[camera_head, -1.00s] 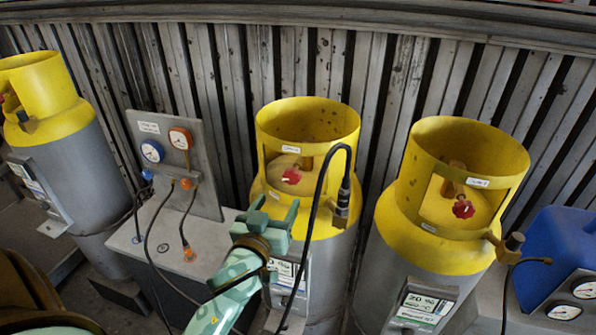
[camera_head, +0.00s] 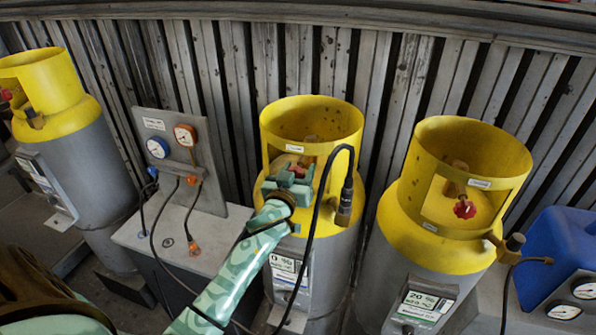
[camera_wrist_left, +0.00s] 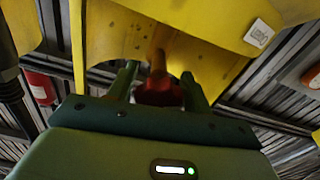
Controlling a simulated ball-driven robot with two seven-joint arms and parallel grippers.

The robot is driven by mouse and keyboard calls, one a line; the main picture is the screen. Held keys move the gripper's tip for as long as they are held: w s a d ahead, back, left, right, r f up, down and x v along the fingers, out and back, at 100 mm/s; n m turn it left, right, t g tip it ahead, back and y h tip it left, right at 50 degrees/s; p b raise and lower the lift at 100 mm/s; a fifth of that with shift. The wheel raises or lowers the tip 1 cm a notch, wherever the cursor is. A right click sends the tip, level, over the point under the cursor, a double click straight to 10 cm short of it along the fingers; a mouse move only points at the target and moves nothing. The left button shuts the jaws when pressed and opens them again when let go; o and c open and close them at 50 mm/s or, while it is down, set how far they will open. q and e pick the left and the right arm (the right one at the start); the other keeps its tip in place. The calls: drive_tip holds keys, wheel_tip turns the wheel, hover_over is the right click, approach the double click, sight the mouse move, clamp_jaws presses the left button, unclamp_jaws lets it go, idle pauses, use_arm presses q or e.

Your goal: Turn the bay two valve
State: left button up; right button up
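My left gripper (camera_head: 290,181) reaches into that opening from the front. In the left wrist view its green fingers (camera_wrist_left: 158,85) are spread, one on each side of the red knob (camera_wrist_left: 158,94). I cannot tell whether they touch it. The right cylinder (camera_head: 428,210) has a red knob (camera_head: 464,208) too. The left cylinder (camera_head: 62,140) stands apart. My right gripper is out of view.
A black hose (camera_head: 312,225) arches close by my left gripper, along the middle collar's right side. A gauge panel (camera_head: 176,140) with cables stands to the left. A blue container (camera_head: 558,245) with gauges is at the right. A corrugated wall closes the back.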

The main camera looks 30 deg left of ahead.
use_arm(q)
drive_tip(key=c, duration=0.6)
drive_tip(key=shift+o, duration=0.3)
drive_tip(key=shift+m, duration=0.3)
drive_tip(key=m+p, duration=0.1)
drive_tip(key=m, duration=0.3)
drive_tip(key=shift+a+m, duration=0.1)
drive_tip(key=shift+m, duration=0.2)
drive_tip(key=m, duration=0.4)
drive_tip(key=shift+p, duration=0.4)
drive_tip(key=m, duration=0.6)
drive_tip(key=shift+a+r+m+p, duration=0.15)
drive_tip(key=shift+m+p, duration=0.2)
drive_tip(key=shift+m, duration=0.05)
drive_tip(key=m, duration=0.5)
drive_tip(key=shift+p, duration=0.3)
drive_tip(key=shift+s+m, duration=0.1)
drive_tip(key=shift+m, duration=0.3)
